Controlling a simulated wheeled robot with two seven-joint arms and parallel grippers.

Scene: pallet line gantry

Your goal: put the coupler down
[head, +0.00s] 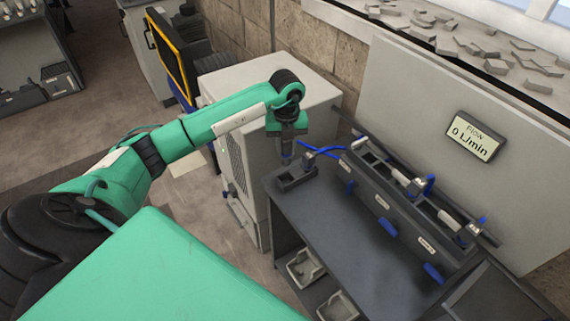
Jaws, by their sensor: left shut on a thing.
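A blue hose (320,150) runs right from just beside the fingertips toward the bench equipment. Directly below the gripper is a small dark holder block (296,177) on the bench corner. I cannot tell whether the coupler touches the block. My right gripper is out of view.
A dark manifold rack (400,205) with blue handles and white labels stands along the back of the bench. A flow display (474,137) reads 0 L/min on the grey panel. A pale cabinet (270,95) stands behind my arm. The bench front is clear.

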